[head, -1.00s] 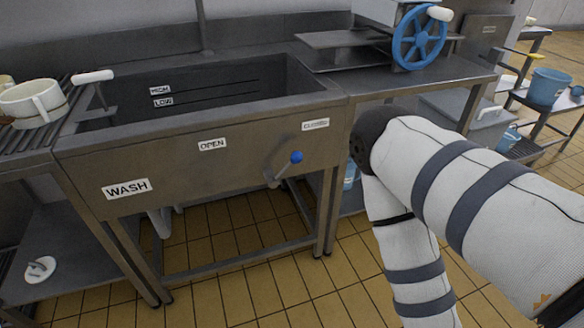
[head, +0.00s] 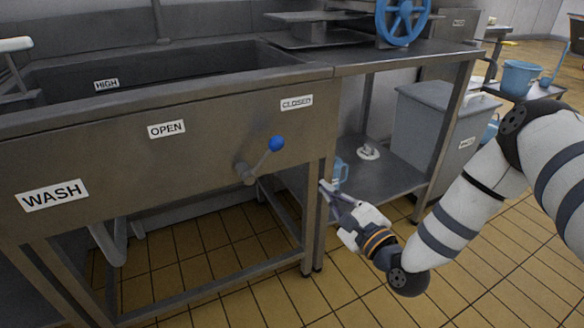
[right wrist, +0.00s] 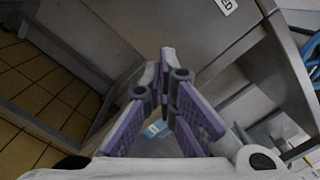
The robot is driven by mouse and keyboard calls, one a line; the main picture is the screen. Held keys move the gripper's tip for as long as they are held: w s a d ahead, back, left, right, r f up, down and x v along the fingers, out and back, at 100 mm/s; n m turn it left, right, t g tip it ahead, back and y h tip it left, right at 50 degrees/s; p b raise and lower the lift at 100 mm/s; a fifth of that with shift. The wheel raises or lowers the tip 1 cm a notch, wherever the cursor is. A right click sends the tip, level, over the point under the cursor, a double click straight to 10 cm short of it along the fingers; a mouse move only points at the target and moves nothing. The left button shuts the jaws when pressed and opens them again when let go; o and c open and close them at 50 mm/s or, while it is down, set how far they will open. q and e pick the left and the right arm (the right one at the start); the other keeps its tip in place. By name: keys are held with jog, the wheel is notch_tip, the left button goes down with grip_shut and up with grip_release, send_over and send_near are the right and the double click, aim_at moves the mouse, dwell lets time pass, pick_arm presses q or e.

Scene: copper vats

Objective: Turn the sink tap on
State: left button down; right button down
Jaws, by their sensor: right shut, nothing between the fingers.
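The metal sink (head: 90,130) fills the left of the head view, with WASH, OPEN and CLOSED labels on its front panel. A lever with a blue ball knob (head: 276,143) sticks out of that panel and leans up and right, towards the CLOSED label (head: 297,102). A white-handled fitting (head: 15,45) is at the top left, cut by the edge; I cannot tell if it is the tap. My right gripper (head: 325,187) is below and right of the lever, apart from it, near the sink's right leg. Its fingertips (right wrist: 167,62) meet, with nothing between them. My left gripper is out of view.
A counter (head: 400,62) with a blue wheel (head: 403,18) adjoins the sink on the right. A lower shelf (head: 385,185) and a grey bin (head: 440,135) stand beneath and beside it. A blue bucket (head: 522,77) is farther right. Tiled floor in front is clear.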

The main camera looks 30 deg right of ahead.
aim_at(268, 155)
jog(key=shift+w, duration=0.1)
jog(key=w+a+r, duration=0.3)
jog(key=w, duration=0.7)
jog(key=shift+w, duration=0.35)
jog(key=shift+r, duration=0.2)
jog(key=shift+a+r+n, duration=0.1)
jog(key=shift+r+n, duration=0.15)
jog(key=shift+n, duration=0.15)
